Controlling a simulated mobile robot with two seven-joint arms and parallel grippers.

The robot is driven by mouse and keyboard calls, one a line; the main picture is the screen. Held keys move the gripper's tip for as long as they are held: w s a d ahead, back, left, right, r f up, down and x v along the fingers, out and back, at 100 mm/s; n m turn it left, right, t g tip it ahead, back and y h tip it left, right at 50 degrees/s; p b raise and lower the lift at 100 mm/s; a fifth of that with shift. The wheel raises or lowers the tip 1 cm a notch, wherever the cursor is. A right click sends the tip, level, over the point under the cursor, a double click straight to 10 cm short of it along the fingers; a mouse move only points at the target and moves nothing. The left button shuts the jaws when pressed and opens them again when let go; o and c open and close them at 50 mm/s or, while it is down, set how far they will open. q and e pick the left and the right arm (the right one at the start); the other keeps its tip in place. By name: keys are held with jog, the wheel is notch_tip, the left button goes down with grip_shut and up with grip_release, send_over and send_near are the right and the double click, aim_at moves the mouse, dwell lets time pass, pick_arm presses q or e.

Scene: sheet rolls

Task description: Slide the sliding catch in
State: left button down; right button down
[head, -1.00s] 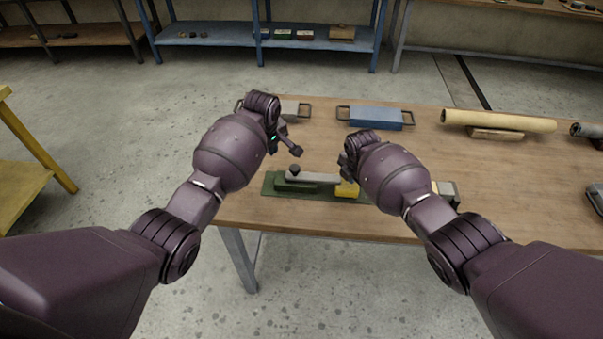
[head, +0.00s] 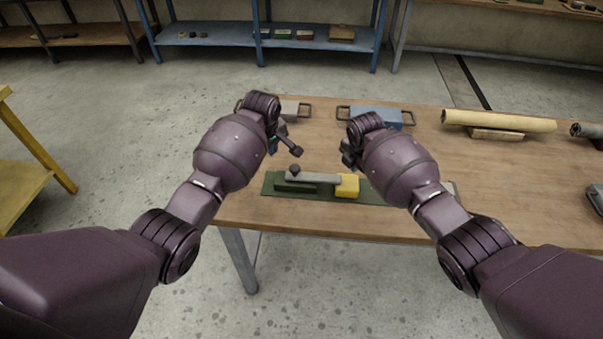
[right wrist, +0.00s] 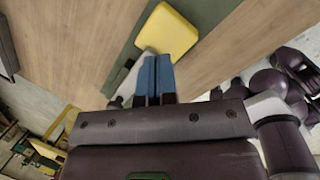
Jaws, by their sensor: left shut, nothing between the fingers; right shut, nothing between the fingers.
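The catch lies near the table's front edge: a long green base (head: 272,186) bears a grey bar (head: 318,178) with a black knob (head: 295,169) at its left end. The bar's right end meets a yellow block (head: 347,186); whether it enters the block cannot be told. The yellow block (right wrist: 168,32) also shows in the right wrist view. My left gripper (head: 295,150) is shut and empty, above and behind the knob. My right gripper (head: 346,158) is shut and empty, above and behind the yellow block; its blue fingertips (right wrist: 155,74) show together.
A blue case (head: 375,117) with handles and a grey handled piece (head: 292,109) lie behind my grippers. A tan roll (head: 498,121) rests on a support at the back right.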

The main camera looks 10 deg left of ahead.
jog(key=shift+w+v, duration=0.15)
jog(key=shift+v, duration=0.45)
jog(key=shift+w+v, duration=0.15)
jog(key=shift+v, duration=0.4)
jog(key=shift+r, duration=0.1)
